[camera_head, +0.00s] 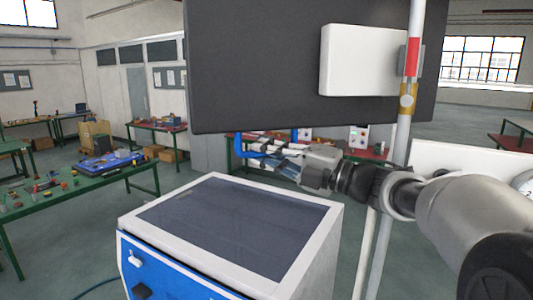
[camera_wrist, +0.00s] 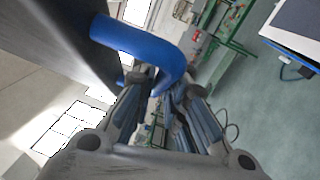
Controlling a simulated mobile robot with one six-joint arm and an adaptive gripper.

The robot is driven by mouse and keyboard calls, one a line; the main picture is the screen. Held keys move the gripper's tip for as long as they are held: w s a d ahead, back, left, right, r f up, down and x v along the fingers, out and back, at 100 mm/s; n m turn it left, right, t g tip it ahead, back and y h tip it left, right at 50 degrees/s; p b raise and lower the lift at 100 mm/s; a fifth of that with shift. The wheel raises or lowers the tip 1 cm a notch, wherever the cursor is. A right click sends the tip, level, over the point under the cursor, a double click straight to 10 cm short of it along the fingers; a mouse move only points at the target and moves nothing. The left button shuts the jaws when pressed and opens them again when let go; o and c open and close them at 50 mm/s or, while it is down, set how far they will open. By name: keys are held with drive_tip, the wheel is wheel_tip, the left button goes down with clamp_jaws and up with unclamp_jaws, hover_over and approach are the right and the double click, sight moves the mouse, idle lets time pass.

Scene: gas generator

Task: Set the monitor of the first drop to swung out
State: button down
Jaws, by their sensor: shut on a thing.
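The monitor (camera_head: 270,90) is a large dark panel across the top of the head view, with a white box on its near face. It hangs on a white upright pole (camera_head: 400,140) with red and yellow bands. A blue curved handle (camera_head: 240,147) shows at the panel's lower edge. The wrist view shows the handle (camera_wrist: 140,42) as a thick blue hook coming off the dark panel (camera_wrist: 50,45). My gripper (camera_head: 270,153) reaches in from the right below the panel. In the wrist view its fingers (camera_wrist: 160,88) are closed around the handle's bent end.
A white and blue cabinet (camera_head: 330,225) with a dark top stands below my gripper. Green workbenches (camera_head: 90,180) with tools stand at the left, and a red-topped bench (camera_head: 160,126) stands behind. Floor between the cabinet and benches is clear.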

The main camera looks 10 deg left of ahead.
drive_tip(key=c, duration=2)
unclamp_jaws()
drive_tip(key=shift+f, duration=0.2)
drive_tip(key=shift+c, duration=0.2)
drive_tip(key=shift+o, duration=1.3)
drive_tip(key=shift+s+d+r, duration=0.1)
drive_tip(key=shift+s+r, duration=0.05)
drive_tip(key=shift+s, duration=0.15)
drive_tip(key=shift+o, duration=0.9)
drive_tip(key=shift+w, duration=0.15)
drive_tip(key=v, duration=0.7)
drive_tip(key=shift+d, duration=0.15)
